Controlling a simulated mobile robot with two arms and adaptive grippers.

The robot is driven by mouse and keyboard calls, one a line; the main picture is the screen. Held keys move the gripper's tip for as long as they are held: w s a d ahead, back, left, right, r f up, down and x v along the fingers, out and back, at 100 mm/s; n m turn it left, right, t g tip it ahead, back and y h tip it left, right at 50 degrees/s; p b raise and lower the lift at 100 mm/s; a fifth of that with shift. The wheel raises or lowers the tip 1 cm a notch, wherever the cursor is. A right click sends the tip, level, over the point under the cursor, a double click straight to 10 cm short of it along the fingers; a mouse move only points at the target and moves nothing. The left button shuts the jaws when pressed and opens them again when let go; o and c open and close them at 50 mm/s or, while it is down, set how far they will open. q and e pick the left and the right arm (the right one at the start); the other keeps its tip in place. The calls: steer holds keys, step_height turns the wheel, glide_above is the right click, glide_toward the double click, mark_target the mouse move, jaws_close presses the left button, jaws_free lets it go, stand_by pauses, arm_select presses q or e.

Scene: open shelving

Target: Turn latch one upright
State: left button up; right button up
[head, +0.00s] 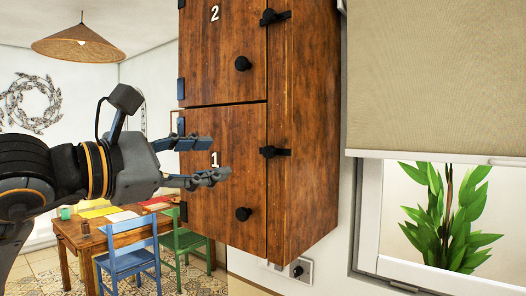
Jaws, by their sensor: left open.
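The wooden cabinet (302,120) hangs on the wall with two doors, numbered 2 above and 1 below. Latch one (275,152) is a small black bar at the right edge of the lower door (238,180). It lies horizontal, across the seam between door and frame. Latch two (275,17) sits likewise at the upper door (225,60), also about horizontal. My left gripper (215,158) is open, its two fingers pointing right in front of door 1 by the number. It is left of latch one and apart from it. My right gripper is out of view.
Each door has a round black knob, upper (243,63) and lower (243,214). A window with a blind (435,75) and a plant (447,215) is at right. A table (75,235) with blue (130,250) and green (183,240) chairs stands behind at lower left.

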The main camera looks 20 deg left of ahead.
mark_target(267, 152)
arm_select(q)
steer(key=p+x, duration=0.6)
steer(key=x, duration=0.6)
steer(key=shift+w+r, duration=0.15)
steer(key=shift+w, duration=0.25)
steer(key=shift+w+d, duration=0.25)
steer(key=shift+w, duration=0.3)
jaws_close()
